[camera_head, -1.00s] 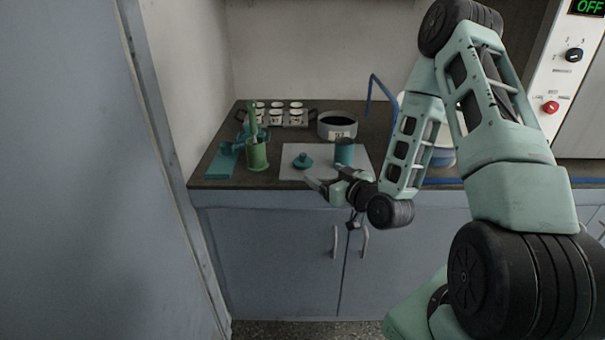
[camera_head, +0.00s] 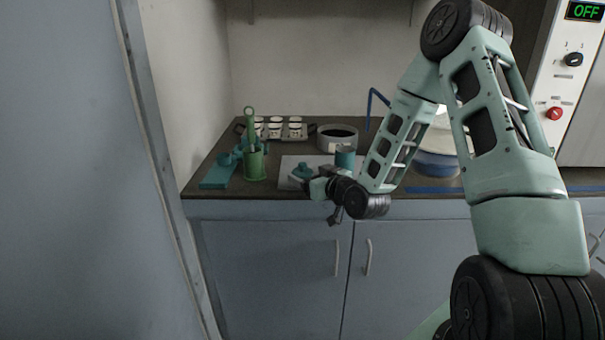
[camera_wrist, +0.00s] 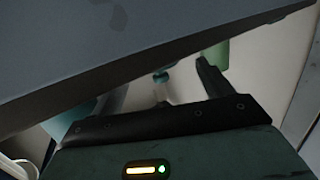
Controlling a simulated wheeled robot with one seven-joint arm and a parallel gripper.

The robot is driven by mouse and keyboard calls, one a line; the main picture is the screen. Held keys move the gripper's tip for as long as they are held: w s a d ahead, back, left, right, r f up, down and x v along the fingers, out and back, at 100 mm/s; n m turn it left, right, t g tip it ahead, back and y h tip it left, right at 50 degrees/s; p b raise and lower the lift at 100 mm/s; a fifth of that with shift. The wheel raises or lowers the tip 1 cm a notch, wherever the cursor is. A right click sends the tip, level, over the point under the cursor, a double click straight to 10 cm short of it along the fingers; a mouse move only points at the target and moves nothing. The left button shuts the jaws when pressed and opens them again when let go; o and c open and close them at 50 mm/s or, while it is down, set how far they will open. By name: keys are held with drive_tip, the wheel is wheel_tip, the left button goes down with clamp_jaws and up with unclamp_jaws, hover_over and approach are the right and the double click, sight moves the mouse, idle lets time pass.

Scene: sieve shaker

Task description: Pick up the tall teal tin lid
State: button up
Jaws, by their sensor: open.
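The teal lid (camera_head: 303,171) with a knob on top lies on a pale mat (camera_head: 290,161) near the counter's front edge. It also seems to show, small and partly hidden, in the wrist view (camera_wrist: 160,75). The teal tin (camera_head: 345,158) stands upright to its right, partly hidden by my arm. My gripper (camera_head: 298,181) is open at the mat's front, close to the lid and overlapping its lower part in the head view. I cannot tell whether it touches the lid. In the wrist view nothing is clearly held between the fingers (camera_wrist: 162,92).
A green holder (camera_head: 254,166) with tools stands left of the mat, beside a flat teal block (camera_head: 218,172). Behind are a rack of white cups (camera_head: 275,128) and a round grey pan (camera_head: 337,140). The counter edge and cupboard front (camera_wrist: 110,40) fill much of the wrist view.

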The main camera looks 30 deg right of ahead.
sight(304, 172)
drive_tip(key=w, duration=0.2)
drive_tip(key=w+f, duration=0.1)
drive_tip(key=w, duration=0.1)
drive_tip(key=shift+w+d, duration=0.15)
drive_tip(key=shift+w, duration=0.05)
drive_tip(key=shift+c, duration=0.3)
drive_tip(key=c, duration=1)
drive_tip(key=shift+r, duration=0.1)
